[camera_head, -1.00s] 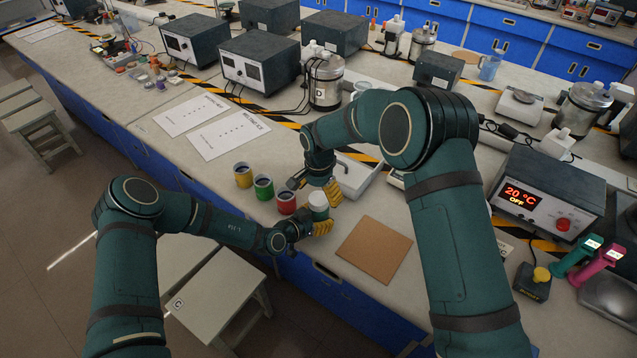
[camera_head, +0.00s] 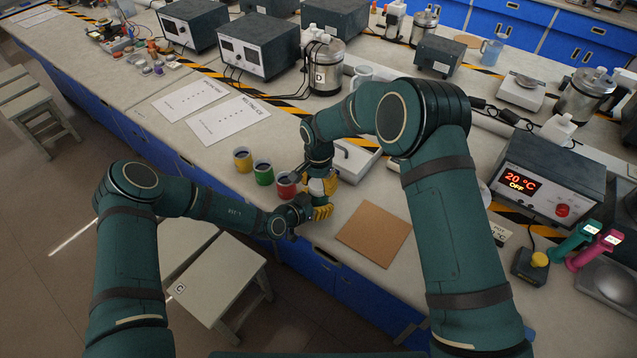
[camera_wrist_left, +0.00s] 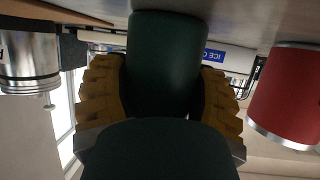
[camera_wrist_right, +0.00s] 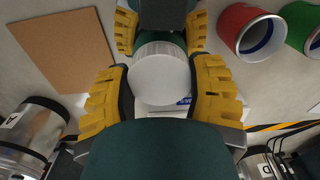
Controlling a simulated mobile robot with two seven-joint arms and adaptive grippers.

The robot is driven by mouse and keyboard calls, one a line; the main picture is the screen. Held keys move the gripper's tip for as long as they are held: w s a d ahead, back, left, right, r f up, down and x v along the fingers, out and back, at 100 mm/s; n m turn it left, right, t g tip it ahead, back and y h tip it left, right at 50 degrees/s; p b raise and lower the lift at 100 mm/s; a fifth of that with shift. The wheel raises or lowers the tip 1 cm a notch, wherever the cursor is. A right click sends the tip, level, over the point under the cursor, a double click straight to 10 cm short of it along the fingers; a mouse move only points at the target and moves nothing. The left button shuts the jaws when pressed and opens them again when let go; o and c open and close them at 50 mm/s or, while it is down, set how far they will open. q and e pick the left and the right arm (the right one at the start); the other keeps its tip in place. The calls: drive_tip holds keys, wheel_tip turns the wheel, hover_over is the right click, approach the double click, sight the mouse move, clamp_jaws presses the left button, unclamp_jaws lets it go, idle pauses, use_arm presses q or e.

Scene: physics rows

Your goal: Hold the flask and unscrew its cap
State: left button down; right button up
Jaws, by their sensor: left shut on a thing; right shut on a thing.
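The flask is a dark green cylinder with a white cap (camera_head: 316,187), standing near the front edge of the bench. In the left wrist view the green flask body (camera_wrist_left: 166,60) sits between the yellow fingers of my left gripper (camera_head: 312,208), which is shut on it from the side. My right gripper (camera_head: 319,181) comes from above and is shut on the cap. In the right wrist view the round cap top (camera_wrist_right: 160,80) lies between its yellow fingers, with the left gripper's fingers just beyond. In the head view the grippers hide most of the flask.
Yellow (camera_head: 243,160), green (camera_head: 263,172) and red (camera_head: 286,184) cans stand in a row left of the flask, the red one close to the grippers. A brown square board (camera_head: 375,234) lies to the right. A white device (camera_head: 356,160) stands behind.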

drive_tip(key=n, duration=0.5)
drive_tip(key=o, duration=1.3)
drive_tip(key=shift+r, duration=2.3)
drive_tip(key=shift+r+m, duration=0.5)
drive_tip(key=shift+r, duration=1)
drive_tip(key=shift+f, duration=3.8)
